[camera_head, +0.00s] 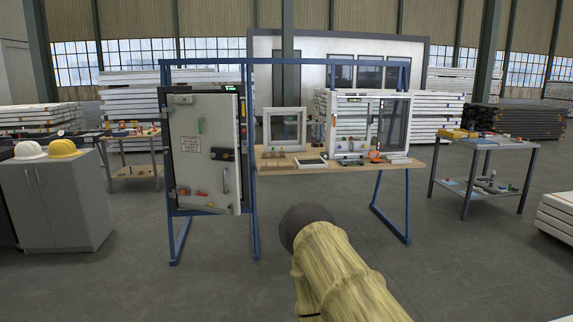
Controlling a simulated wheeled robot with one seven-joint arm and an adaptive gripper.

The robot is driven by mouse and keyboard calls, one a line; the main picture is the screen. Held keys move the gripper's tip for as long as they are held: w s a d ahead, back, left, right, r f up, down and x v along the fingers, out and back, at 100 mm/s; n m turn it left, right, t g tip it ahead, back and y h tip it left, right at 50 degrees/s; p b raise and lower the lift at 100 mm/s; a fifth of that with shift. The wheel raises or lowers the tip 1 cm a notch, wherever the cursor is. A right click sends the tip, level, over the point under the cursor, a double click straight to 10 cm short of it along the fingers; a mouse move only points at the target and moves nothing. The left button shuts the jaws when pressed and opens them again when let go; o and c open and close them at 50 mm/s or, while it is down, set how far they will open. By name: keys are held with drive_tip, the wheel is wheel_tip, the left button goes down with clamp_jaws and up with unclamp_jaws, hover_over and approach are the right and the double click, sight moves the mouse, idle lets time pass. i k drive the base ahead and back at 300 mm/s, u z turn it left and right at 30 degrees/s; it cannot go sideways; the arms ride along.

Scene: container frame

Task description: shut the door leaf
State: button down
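A pale grey door leaf (205,165) hangs in the blue upright frame (255,170) left of centre. It carries a bar handle (226,180) near its right edge, a dark lock box (221,154) and a small label. Its right edge shows as a thick side and seems to stand slightly out from the frame; how wide the gap is cannot be told. My arm reaches in from the bottom centre under a yellowish cover with a dark rounded end. No gripper fingers show. The visible part of my arm is apart from the leaf in the picture, to its lower right.
A wooden bench (340,167) with a white window unit (368,125) stands right of the leaf. A grey cabinet (58,205) with two helmets is at left, a dark table (485,147) at right. Blue legs (390,212) reach the floor. Open floor lies in front of the frame.

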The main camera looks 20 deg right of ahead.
sight(195, 170)
drive_tip(key=z, duration=0.95)
drive_tip(key=i, duration=3.1)
drive_tip(key=u, duration=1.2)
drive_tip(key=i, duration=0.65)
drive_tip(key=u, duration=0.5)
